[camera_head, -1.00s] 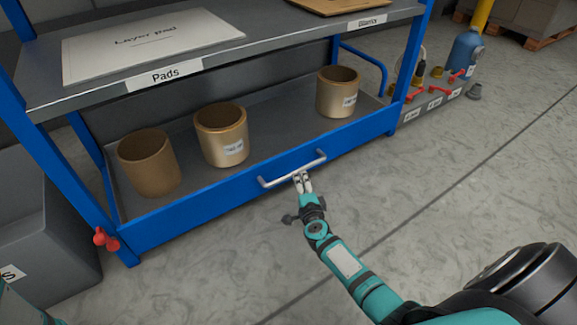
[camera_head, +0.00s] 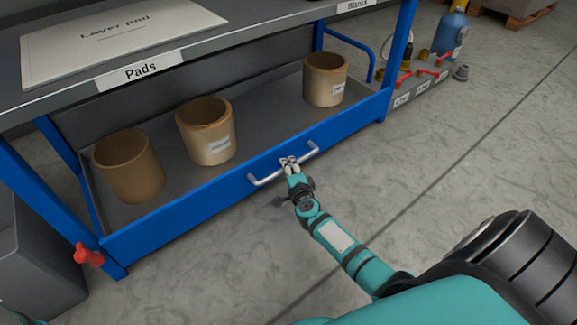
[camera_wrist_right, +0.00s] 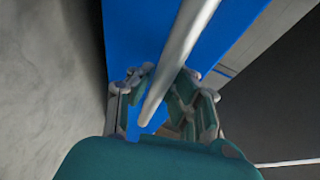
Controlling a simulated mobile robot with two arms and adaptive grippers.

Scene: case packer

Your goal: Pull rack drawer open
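The blue rack drawer (camera_head: 215,200) is a low tray on the rack's bottom level, its front about in line with the rack posts. A silver bar handle (camera_head: 265,181) runs across its front. My right gripper (camera_head: 288,162) is at the middle of the handle. In the right wrist view the handle bar (camera_wrist_right: 180,50) passes between the spread fingers of the right gripper (camera_wrist_right: 165,88), with gaps visible beside it. Contact with the bar is not clear.
Several tan containers, including one at the left (camera_head: 128,168), stand in the drawer. A shelf above holds a layer pad board (camera_head: 120,35). A red knob (camera_head: 88,255) sits by the left post. The floor (camera_head: 430,190) before the drawer is clear apart from my arm.

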